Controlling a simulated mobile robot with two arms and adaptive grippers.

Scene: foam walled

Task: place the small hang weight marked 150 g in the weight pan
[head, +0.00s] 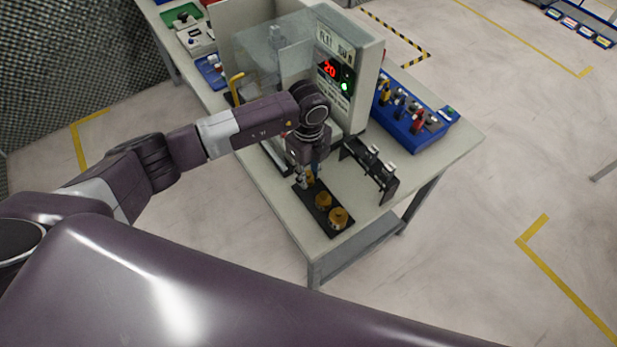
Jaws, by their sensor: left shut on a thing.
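A black tray (309,205) lies near the front corner of the table. Two brass weights stand on it, a middle one (323,200) and a larger one (338,217) at the near end. My left gripper (309,181) points down over the far end of the tray. It is shut on a small brass weight (311,175), mostly hidden by the fingers. I cannot tell whether that weight is clear of the tray. The marks on the weights are too small to read. I cannot make out the weight pan. My right gripper is out of view.
A grey machine (364,75) with a red "20" display and a green light stands behind the gripper, with clear panels at its left. A black rack (369,170) stands right of the tray. A blue tool holder (412,118) is farther right. The table's front corner is bare.

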